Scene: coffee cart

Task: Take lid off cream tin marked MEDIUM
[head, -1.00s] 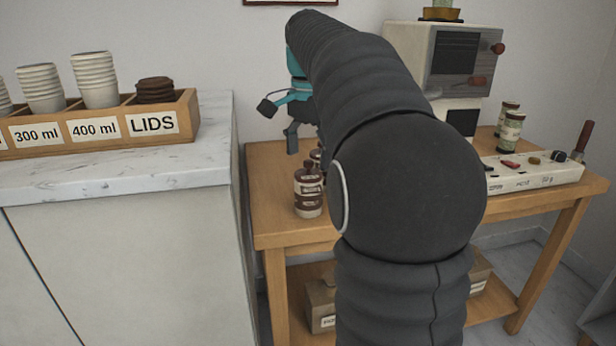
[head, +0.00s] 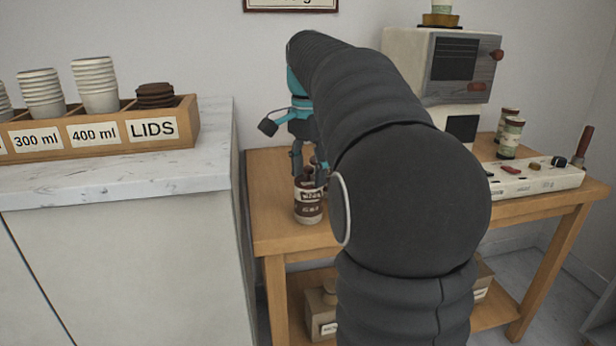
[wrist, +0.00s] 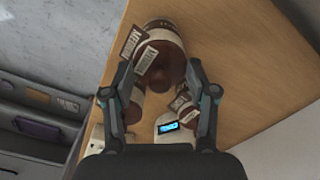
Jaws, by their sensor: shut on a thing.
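The tin marked MEDIUM (head: 308,209), cream and brown, stands upright near the left front of the wooden table. In the wrist view, its brown lid (wrist: 162,62) with a knob lies between my fingers, and a tag reading MEDIUM shows beside it. My gripper (head: 309,173) has come down from above and is shut on the lid; it also shows in the wrist view (wrist: 161,70). The lid appears to sit on the tin; I cannot see a gap. My arm hides part of the table.
Other brown-lidded tins (wrist: 183,104) stand close to the gripped one, near a small device with a lit blue display (wrist: 168,127). The counter (head: 120,186) with the cup rack (head: 95,133) is at left. A coffee machine (head: 409,62) and a white panel (head: 525,183) are at right.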

